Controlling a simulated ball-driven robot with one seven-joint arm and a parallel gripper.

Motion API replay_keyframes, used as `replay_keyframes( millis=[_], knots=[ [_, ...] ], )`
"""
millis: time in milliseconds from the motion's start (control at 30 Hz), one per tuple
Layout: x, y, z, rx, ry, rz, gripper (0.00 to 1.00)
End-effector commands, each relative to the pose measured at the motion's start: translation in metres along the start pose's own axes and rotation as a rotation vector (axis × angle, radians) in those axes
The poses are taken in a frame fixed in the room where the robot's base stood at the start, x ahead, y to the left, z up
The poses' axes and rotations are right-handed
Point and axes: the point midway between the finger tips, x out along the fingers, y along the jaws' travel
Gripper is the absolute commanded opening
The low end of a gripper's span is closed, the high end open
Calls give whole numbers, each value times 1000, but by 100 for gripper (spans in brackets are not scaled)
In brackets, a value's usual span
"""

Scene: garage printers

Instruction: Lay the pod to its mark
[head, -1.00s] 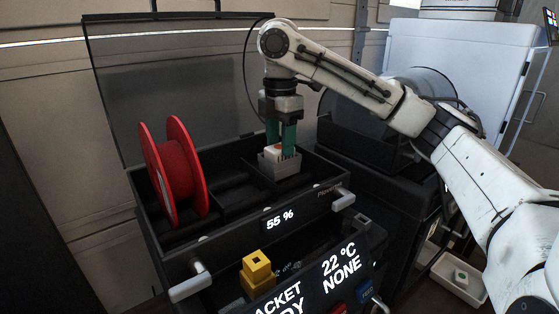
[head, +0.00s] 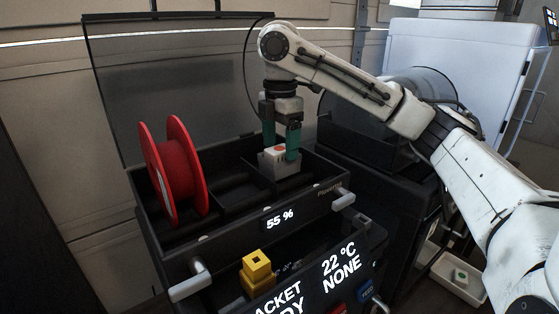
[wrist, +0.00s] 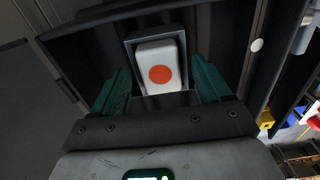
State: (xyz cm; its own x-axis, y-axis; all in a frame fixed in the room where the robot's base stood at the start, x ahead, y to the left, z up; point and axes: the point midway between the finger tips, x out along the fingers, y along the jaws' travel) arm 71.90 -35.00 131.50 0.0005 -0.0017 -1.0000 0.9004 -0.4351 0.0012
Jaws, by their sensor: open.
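The pod is a white block with an orange-red dot on top. In the wrist view the pod (wrist: 160,62) sits inside a grey square holder (wrist: 183,48), which may be its mark. In the head view the pod (head: 276,152) shows in the same holder (head: 283,166), at the right end of the open black box. My gripper (head: 281,150) points down over it, with its green fingers spread on either side. In the wrist view my gripper (wrist: 163,85) is open, with visible gaps between both fingers and the pod. The pod's lower part is hidden by the holder walls.
A red spool (head: 172,172) stands in the left part of the black box (head: 238,207). The box's clear lid (head: 185,75) is raised behind. A yellow block (head: 257,272) sits in front. A white tray (head: 455,275) with another small block lies lower right.

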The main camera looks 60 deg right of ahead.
Motion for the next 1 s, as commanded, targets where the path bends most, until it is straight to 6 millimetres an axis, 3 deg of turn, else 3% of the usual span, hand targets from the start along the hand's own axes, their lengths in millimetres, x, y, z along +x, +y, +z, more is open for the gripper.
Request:
replay_keyframes(
  millis=[267, 733, 1000],
  knots=[
    [-7, 0, 0, 1, -2, 2, 77],
    [-86, 0, 0, 2, -3, 2, 77],
    [-107, 0, 0, 0, -1, 0, 77]
  ],
)
